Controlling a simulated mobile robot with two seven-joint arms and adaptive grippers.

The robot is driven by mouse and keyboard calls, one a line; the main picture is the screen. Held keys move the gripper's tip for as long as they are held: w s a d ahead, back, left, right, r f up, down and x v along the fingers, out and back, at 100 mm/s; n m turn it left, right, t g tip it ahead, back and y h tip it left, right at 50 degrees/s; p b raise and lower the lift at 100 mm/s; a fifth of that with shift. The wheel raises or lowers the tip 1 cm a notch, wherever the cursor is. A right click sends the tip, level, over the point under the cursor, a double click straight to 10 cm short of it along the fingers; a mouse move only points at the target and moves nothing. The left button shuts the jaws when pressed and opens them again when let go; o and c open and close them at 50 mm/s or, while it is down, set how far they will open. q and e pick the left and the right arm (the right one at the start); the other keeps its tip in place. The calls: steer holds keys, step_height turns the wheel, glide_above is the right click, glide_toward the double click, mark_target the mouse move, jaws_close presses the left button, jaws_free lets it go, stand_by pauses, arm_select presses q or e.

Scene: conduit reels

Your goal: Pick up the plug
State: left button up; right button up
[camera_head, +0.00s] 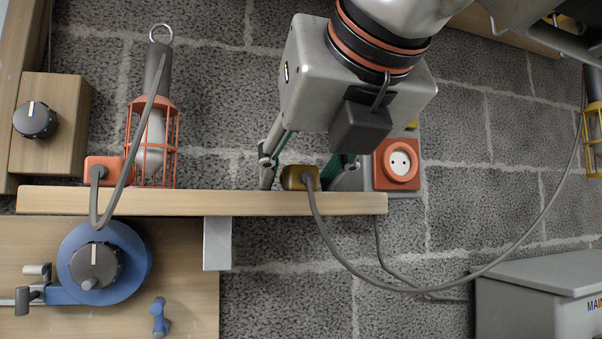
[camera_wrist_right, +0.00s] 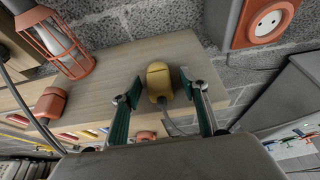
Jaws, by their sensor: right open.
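A yellow plug (camera_head: 297,178) with a grey cable sits on the wooden shelf (camera_head: 150,201). In the right wrist view the yellow plug (camera_wrist_right: 158,80) lies between the two fingers. My right gripper (camera_head: 305,167) is open around it, one green-padded finger on each side, with gaps visible in the wrist view (camera_wrist_right: 161,77). A second plug, orange-red (camera_head: 101,169), stands at the shelf's left end and also shows in the wrist view (camera_wrist_right: 50,103). My left gripper is not in view.
An orange socket (camera_head: 398,164) is on the wall just right of the gripper. A caged orange lamp (camera_head: 153,140) stands left on the shelf. A blue reel (camera_head: 110,262) is below. The yellow plug's cable (camera_head: 400,287) sags rightward past a grey box (camera_head: 540,290).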

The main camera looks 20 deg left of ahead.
mark_target(302, 165)
steer(key=shift+s, duration=0.1)
steer(key=c, duration=1.1)
step_height(302, 165, up, 10)
steer(key=shift+r, duration=0.1)
